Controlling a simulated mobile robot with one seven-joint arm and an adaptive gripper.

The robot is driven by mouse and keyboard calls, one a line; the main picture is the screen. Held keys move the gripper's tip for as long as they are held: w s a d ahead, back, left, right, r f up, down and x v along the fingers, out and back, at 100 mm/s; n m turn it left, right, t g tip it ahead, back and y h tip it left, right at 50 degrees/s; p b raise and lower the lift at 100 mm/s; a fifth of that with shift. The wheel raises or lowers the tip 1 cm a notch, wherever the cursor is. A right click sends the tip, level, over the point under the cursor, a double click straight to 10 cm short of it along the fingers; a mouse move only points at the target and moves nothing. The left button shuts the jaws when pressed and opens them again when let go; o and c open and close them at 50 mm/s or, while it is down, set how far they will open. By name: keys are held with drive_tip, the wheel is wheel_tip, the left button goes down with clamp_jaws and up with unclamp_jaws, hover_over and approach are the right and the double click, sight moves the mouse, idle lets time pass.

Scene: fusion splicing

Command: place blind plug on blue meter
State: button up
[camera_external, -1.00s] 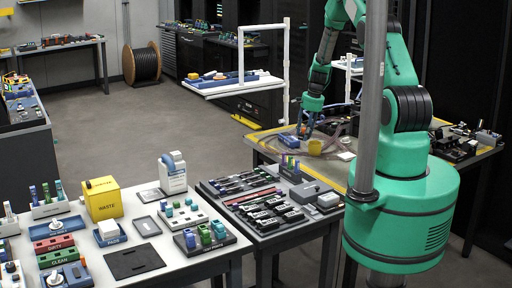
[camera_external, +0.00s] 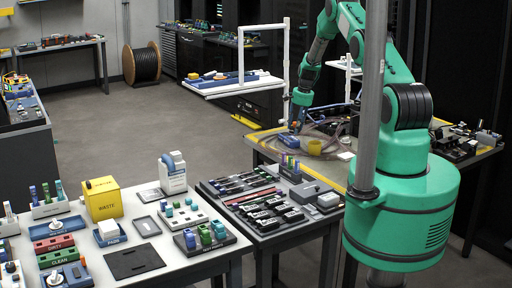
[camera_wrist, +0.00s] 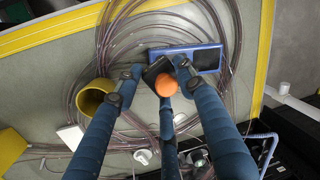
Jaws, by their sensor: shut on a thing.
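The blue meter (camera_wrist: 207,58) lies flat on the grey mat with a dark screen facing up; in the external view it (camera_external: 284,141) is small at the mat's left part. My gripper (camera_wrist: 157,72), with blue fingers, is shut on the blind plug (camera_wrist: 166,86), seen as a rounded orange end beside a dark block. The fingertips and plug overlap the meter's left end in the wrist view. I cannot tell whether the plug touches the meter. In the external view my gripper (camera_external: 296,126) is just above and right of the meter.
Clear coiled tubing (camera_wrist: 85,75) lies around and under the meter. A yellow cup (camera_wrist: 95,98) stands to the left, with a white block (camera_wrist: 71,136) near it. Yellow edging (camera_wrist: 262,50) borders the mat. Dark equipment (camera_wrist: 285,140) sits at lower right.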

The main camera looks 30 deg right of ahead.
sight(294, 124)
drive_tip(key=shift+w+d+f, duration=0.1)
drive_tip(key=shift+w+d, duration=0.15)
drive_tip(key=shift+w, duration=0.5)
drive_tip(key=shift+w+d+f, duration=0.1)
drive_tip(key=shift+w+d, duration=0.1)
drive_tip(key=shift+w, duration=0.5)
drive_tip(key=shift+f, duration=1.65)
drive_tip(key=shift+f, duration=0.15)
drive_tip(key=o, duration=1.3)
drive_tip(key=shift+s+d+r, duration=0.2)
drive_tip(key=shift+s+r, duration=0.15)
drive_tip(key=shift+r, duration=1.65)
drive_tip(key=shift+s+d+r, duration=0.15)
drive_tip(key=shift+s+r, duration=0.2)
drive_tip(key=shift+r, duration=1.65)
drive_tip(key=shift+s+d+r, duration=0.2)
drive_tip(key=shift+s+r, duration=0.15)
drive_tip(key=shift+r, duration=1.65)
